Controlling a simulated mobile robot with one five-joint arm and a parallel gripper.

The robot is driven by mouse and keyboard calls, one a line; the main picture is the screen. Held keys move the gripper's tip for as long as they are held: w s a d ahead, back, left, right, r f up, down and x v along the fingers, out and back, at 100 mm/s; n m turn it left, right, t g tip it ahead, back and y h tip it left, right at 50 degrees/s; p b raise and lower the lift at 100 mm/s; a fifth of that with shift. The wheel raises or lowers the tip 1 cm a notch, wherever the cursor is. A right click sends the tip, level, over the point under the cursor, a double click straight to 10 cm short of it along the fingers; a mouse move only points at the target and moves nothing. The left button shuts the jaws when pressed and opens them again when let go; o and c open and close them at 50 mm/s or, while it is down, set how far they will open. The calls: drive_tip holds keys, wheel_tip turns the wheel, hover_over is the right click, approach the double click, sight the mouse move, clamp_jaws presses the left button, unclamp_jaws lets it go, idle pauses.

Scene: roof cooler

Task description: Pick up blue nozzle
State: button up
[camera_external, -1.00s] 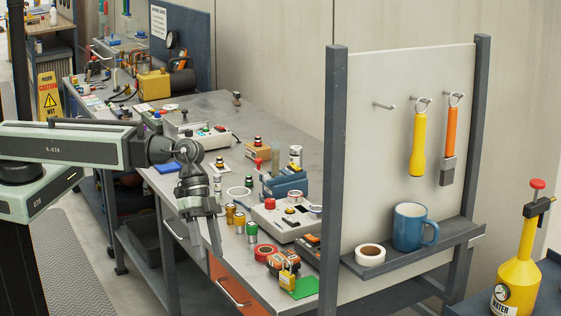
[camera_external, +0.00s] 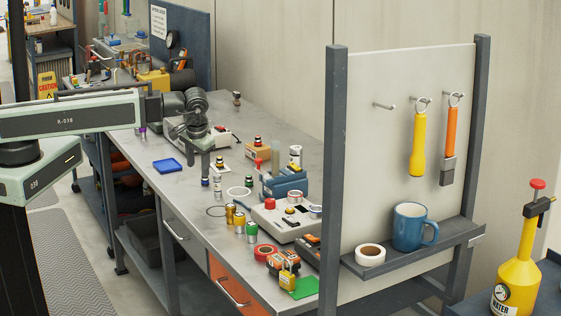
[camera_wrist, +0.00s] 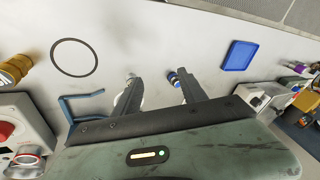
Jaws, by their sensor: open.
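In the wrist view, a small blue piece (camera_wrist: 174,77) that looks like the nozzle stands on the grey bench top. It is close beside my right-hand finger, on its inner side, and that finger partly hides it. I cannot make it out clearly in the external view. My gripper (camera_external: 198,170) points down over the bench with its fingers apart. In the wrist view my gripper (camera_wrist: 161,84) is empty between the fingers. I cannot tell whether the finger touches the blue piece.
A pale small cylinder (camera_external: 217,184) stands close to my gripper. A flat blue tray (camera_external: 168,166) and a thin black ring (camera_external: 216,211) lie nearby. Gold cylinders (camera_external: 239,218), a grey control box (camera_external: 290,222) and a blue vise (camera_external: 284,186) crowd the right side.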

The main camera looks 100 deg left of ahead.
drive_tip(key=a+f+n+b, duration=0.2)
drive_tip(key=a+n, duration=0.1)
drive_tip(key=s+a+f+n+b, duration=0.1)
drive_tip(key=a+f+n+b, duration=0.1)
drive_tip(key=a+f+b, duration=0.1)
drive_tip(key=a+f+n+b, duration=0.3)
drive_tip(key=shift+s+n, duration=0.3)
drive_tip(key=shift+r+y, duration=0.2)
drive_tip(key=shift+y, duration=0.1)
clamp_jaws()
